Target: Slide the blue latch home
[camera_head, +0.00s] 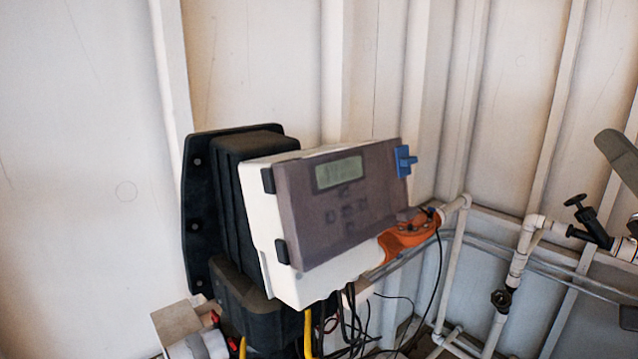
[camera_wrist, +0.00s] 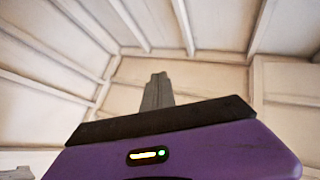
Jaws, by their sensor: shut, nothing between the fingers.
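The blue latch (camera_head: 404,161) is a small blue piece on the upper right edge of the reactor's control box (camera_head: 340,200). The box has a grey front panel, a small display and white sides. In the wrist view my gripper (camera_wrist: 158,78) shows as grey fingers pressed together, with nothing between them. They point at bare pale wall and ceiling panels. The latch and the box are not in the wrist view. I cannot make out the gripper in the head view, so its distance from the latch cannot be told.
A black ribbed housing (camera_head: 228,200) stands behind the box. An orange part (camera_head: 408,236) sits below the latch beside white pipes (camera_head: 452,262). Black and yellow cables hang under the box. A black valve handle (camera_head: 580,208) is at the right. The wall above the box is clear.

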